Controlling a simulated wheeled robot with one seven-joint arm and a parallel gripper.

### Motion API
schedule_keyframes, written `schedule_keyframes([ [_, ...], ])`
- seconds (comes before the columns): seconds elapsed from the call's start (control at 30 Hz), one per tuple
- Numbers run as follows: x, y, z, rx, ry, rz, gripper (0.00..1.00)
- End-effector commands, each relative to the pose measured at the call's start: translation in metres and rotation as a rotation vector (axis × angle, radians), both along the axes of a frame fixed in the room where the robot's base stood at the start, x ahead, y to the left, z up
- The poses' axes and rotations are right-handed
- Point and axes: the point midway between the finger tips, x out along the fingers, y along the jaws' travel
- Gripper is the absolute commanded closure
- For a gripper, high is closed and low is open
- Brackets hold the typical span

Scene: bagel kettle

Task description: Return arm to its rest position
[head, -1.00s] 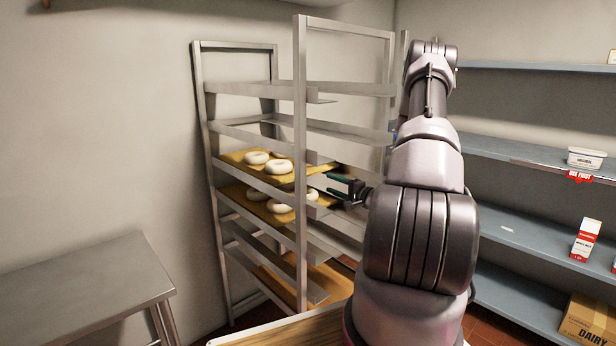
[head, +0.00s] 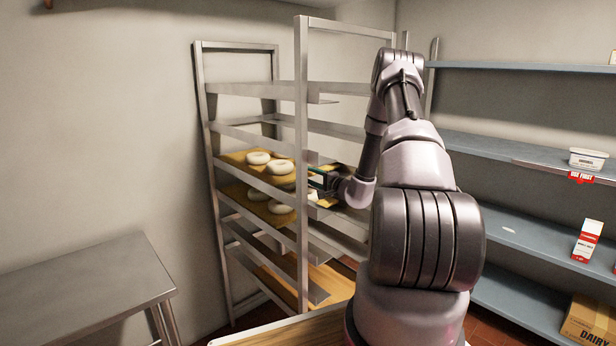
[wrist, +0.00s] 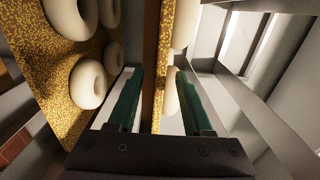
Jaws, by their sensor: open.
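My gripper (head: 318,178) is beside the metal rack, at the height of the bagel boards, with my arm reaching toward it from the right. In the wrist view its two green fingers (wrist: 158,100) are apart. The edge of a board (wrist: 158,75) shows in the gap between them. I cannot tell whether the fingers touch it. White bagels lie on an upper board (head: 235,160) and a lower board (head: 236,190) in the rack. One bagel (wrist: 88,84) shows close to the left finger in the wrist view.
The metal rack (head: 301,100) has upright posts and side rails close around my gripper. A metal table (head: 90,285) stands at the left. Blue-grey shelves (head: 545,240) with a white tub (head: 588,158), a carton (head: 588,240) and a cardboard box (head: 590,320) are at the right.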

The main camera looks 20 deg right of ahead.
Motion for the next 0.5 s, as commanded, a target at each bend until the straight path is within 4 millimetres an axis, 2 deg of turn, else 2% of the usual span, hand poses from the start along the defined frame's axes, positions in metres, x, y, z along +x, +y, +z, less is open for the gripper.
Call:
schedule_keyframes([
  [0.2, 0.014, 0.005, 0.000, -0.001, 0.001, 0.000, 0.50],
  [0.5, 0.017, 0.006, 0.000, 0.000, 0.001, 0.000, 0.50],
])
